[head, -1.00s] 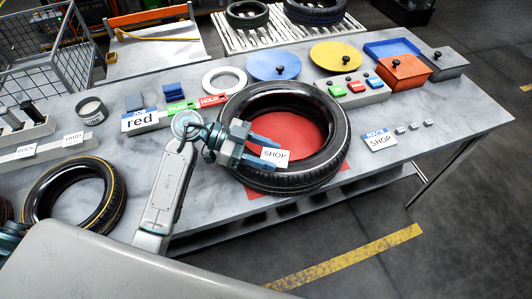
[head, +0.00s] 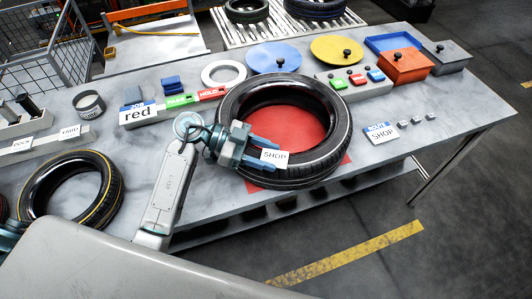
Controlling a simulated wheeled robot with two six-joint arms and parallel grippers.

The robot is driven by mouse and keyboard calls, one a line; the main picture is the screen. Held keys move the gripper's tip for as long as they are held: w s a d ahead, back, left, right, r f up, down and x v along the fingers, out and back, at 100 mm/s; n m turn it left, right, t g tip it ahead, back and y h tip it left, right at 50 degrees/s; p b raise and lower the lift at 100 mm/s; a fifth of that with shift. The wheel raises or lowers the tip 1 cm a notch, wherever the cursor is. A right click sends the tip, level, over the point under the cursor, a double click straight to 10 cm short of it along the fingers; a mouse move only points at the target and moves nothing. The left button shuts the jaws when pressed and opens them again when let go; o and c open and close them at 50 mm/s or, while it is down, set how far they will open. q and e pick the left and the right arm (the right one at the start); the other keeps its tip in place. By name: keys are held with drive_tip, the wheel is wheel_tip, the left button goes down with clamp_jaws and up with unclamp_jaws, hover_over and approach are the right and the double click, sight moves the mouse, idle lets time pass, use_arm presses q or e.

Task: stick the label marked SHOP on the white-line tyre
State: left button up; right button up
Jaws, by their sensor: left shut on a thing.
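The white-line tyre (head: 335,150) lies flat on a red mat (head: 342,172) on the grey table. A thin pale line runs round its upper side. My left gripper (head: 262,153) is shut on the SHOP label (head: 274,158), a small white tag with dark lettering. The gripper is over the tyre's near left part, and the label overlaps the near side of the ring in the picture. I cannot tell whether the label touches the rubber. My right gripper is not in view.
A yellow-line tyre (head: 103,196) lies at the left. Behind the tyre are a button panel (head: 375,91), a blue disc (head: 262,60) and a red box (head: 403,68).

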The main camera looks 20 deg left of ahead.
sight(266, 157)
use_arm(q)
drive_tip(key=shift+f, duration=0.3)
idle(0.9)
drive_tip(key=o, duration=1)
drive_tip(key=shift+r, duration=0.1)
drive_tip(key=shift+r, duration=0.2)
wheel_tip(266, 157, up, 5)
drive_tip(key=p, duration=0.6)
drive_tip(key=shift+f, duration=0.2)
drive_tip(key=shift+r+p, duration=1.05)
drive_tip(key=shift+p, duration=0.2)
